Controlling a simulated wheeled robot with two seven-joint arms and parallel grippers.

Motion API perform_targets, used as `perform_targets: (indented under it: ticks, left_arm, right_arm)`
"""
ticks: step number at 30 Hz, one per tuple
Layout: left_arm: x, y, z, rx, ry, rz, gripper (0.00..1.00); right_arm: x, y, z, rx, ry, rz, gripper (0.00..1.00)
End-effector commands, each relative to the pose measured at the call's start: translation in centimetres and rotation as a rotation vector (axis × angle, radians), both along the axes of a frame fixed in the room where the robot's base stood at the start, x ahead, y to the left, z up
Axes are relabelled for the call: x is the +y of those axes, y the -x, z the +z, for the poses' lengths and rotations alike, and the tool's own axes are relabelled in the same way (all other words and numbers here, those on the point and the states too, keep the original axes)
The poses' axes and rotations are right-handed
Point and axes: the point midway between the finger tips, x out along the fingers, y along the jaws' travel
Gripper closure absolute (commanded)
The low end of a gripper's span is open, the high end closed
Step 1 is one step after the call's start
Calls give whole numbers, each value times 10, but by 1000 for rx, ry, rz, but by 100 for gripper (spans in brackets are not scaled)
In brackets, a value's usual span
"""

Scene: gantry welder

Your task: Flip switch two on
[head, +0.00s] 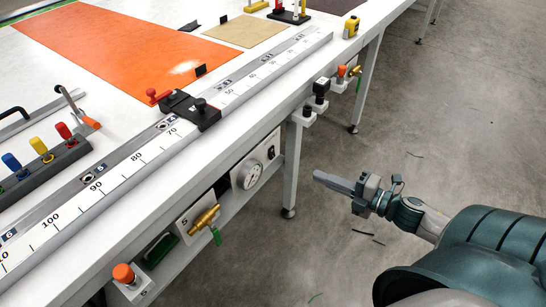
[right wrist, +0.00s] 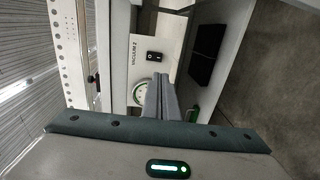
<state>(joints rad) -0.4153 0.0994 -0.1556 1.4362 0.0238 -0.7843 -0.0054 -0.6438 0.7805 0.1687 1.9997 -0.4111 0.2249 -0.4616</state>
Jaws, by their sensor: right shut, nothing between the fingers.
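A pale panel labelled VACUUM 2 (right wrist: 138,44) shows in the right wrist view. It carries a small black rocker switch (right wrist: 152,57) and a round gauge (right wrist: 140,92), partly hidden by my fingers. In the head view the same switch (head: 271,152) and gauge (head: 249,177) sit on the table's front side below the ruler. I cannot tell which way the rocker is tipped. My right gripper (head: 330,181) is shut and empty. It is in the air in front of the table, to the right of the panel and apart from it. Its fingers (right wrist: 165,98) also show in the right wrist view. My left gripper is not in view.
A brass valve with a green handle (head: 205,217) and an orange-red button (head: 123,273) sit along the table's front side, left of the panel. A table leg (head: 292,170) stands just right of the panel. The grey floor (head: 460,120) to the right is mostly open.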

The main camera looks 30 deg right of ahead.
Motion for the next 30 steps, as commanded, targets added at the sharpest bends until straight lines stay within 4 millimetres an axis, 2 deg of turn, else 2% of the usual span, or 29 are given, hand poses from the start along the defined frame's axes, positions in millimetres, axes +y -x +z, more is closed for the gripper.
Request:
perform_targets:
  ticks: [11,17,24,30]
  left_arm:
    - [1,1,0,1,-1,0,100]
    - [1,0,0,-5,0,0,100]
    - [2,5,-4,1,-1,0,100]
    - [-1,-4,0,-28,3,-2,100]
  right_arm:
    - [0,-2,-1,1,-2,-3,100]
    - [4,-12,-2,1,-2,-3,100]
    - [13,-35,-4,-1,-3,-3,100]
    - [23,-58,-7,-1,-3,-3,100]
